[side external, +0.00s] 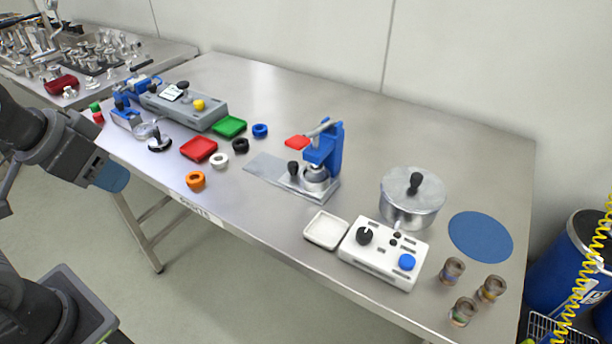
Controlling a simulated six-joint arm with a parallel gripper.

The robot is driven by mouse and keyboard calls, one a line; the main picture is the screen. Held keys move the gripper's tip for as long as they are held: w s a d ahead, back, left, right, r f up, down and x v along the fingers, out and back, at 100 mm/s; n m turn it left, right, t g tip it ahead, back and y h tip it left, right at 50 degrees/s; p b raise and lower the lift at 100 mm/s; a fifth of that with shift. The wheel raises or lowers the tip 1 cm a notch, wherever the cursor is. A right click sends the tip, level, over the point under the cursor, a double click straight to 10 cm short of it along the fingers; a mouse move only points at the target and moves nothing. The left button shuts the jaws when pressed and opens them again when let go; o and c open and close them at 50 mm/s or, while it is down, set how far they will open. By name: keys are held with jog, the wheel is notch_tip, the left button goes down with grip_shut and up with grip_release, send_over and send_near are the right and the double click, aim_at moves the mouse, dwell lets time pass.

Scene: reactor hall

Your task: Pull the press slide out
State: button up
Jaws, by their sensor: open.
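The blue press (334,150) stands near the middle of the steel table, with a red-ended lever (297,142) reaching left. At its base is a press slide with an upright black knob (293,168), close beside a round metal die (316,178) under the press head. A flat metal plate (264,167) extends left from the base. My gripper (112,178) is at the far left, in front of the table edge, well away from the press. It is open and holds nothing visible; its blue tip shows, but the individual fingers are hard to make out.
Left of the press lie coloured rings, a red tray (199,149) and a green tray (229,126), with a grey control box (186,106) behind. Right are a white tray (326,230), white control box (383,252), lidded pot (412,198), blue mat (480,236) and small jars (463,311).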

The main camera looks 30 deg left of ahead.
jog(key=shift+o, duration=0.8)
jog(key=shift+r, duration=0.1)
jog(key=w+r+m, duration=0.1)
jog(key=w, duration=0.1)
jog(key=w+r+m+g, duration=0.1)
jog(key=w+m, duration=0.1)
jog(key=w, duration=0.1)
jog(key=w+d+r+m, duration=0.1)
jog(key=w+r, duration=0.1)
jog(key=shift+w+g+h, duration=0.25)
jog(key=shift+g+h, duration=0.05)
jog(key=shift+h, duration=0.1)
jog(key=m+g+h, duration=0.4)
jog(key=m+g, duration=0.1)
jog(key=m, duration=1.2)
send_over(292, 163)
jog(key=w+a, duration=0.1)
jog(key=a, duration=0.4)
notch_tip(292, 163, down, 9)
jog(key=shift+y, duration=0.3)
jog(key=x, duration=1.3)
jog(key=shift+r, duration=0.1)
grip_shut()
